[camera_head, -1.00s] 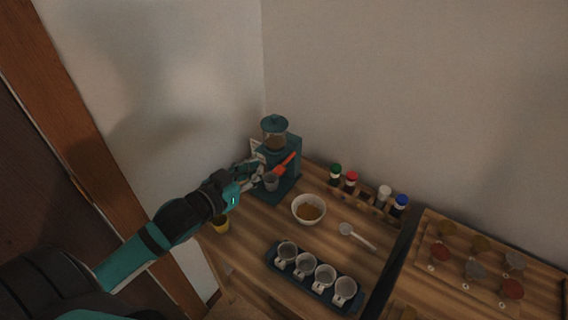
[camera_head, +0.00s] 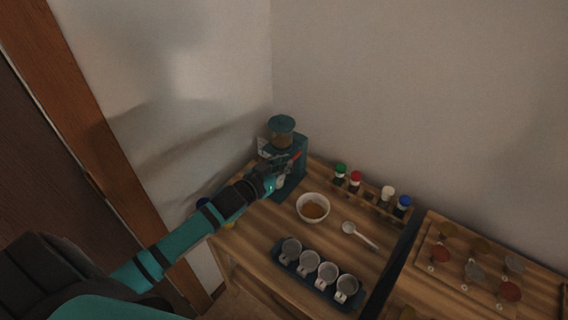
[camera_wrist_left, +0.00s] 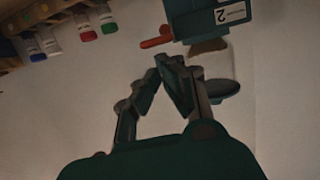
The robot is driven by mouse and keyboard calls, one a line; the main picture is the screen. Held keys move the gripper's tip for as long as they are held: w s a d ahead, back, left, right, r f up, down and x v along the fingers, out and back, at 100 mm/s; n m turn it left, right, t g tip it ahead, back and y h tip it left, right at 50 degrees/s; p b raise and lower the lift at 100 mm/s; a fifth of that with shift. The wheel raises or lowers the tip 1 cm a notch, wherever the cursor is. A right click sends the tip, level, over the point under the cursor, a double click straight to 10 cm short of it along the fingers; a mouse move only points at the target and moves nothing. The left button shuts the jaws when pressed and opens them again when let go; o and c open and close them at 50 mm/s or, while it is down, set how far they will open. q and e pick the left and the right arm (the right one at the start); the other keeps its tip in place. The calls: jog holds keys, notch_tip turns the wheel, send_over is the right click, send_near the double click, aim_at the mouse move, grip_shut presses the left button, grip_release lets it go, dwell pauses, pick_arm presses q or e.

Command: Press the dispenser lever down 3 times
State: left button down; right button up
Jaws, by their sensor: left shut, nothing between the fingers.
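The teal dispenser (camera_head: 297,146) stands at the back corner of the wooden counter, with a clear hopper on top. Its red lever (camera_head: 296,157) shows just above my left gripper in the head view, partly hidden by it. In the left wrist view the dispenser (camera_wrist_left: 187,22) appears upside down, with a label reading 2, and the red lever (camera_wrist_left: 156,41) sticks out to its left. My left gripper (camera_wrist_left: 165,66) is shut and empty, its fingertips close to the lever; I cannot tell whether they touch. My right gripper is not in view.
A white bowl (camera_head: 313,218) with brown contents sits in front of the dispenser. A dark tray (camera_head: 318,283) of several cups, a white scoop (camera_head: 358,234) and a rack of capped jars (camera_head: 371,202) are nearby. Walls close in behind the dispenser.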

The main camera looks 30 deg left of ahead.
pick_arm(q)
jog(key=shift+f, duration=0.3)
